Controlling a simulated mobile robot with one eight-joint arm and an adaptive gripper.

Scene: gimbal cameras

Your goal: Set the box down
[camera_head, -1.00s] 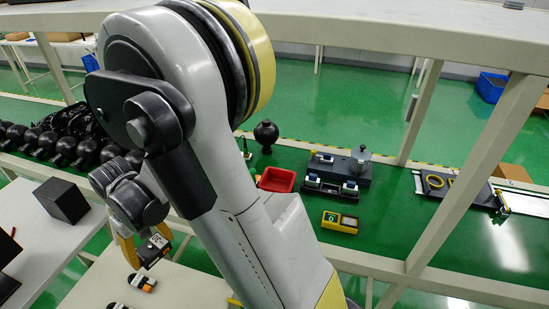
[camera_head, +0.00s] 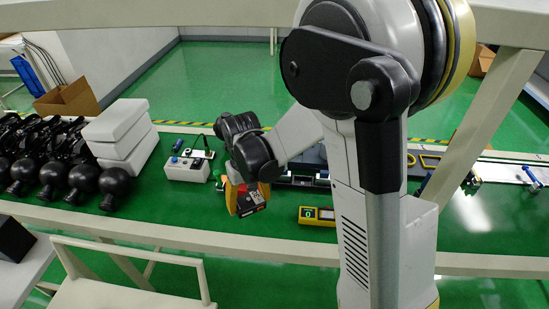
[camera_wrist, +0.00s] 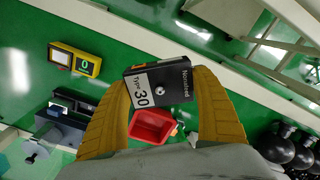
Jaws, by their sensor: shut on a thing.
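The box (camera_wrist: 159,86) is small and black, with a white label reading "Type 30". In the wrist view it sits between the two yellow fingers of my gripper (camera_wrist: 160,98), which is shut on it. In the head view my gripper (camera_head: 246,197) hangs at the middle, and the box (camera_head: 250,202) shows as a dark piece with a white mark between the fingers. The gripper and box appear held over the green surface (camera_head: 185,211). The gap beneath the box is hard to judge.
In the wrist view a red tray (camera_wrist: 152,126) lies beyond the box, and a yellow device (camera_wrist: 75,59) with a green display lies at left. The head view shows black round-ended items (camera_head: 85,180), white stacked blocks (camera_head: 122,140) and a pale frame rail (camera_head: 150,233).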

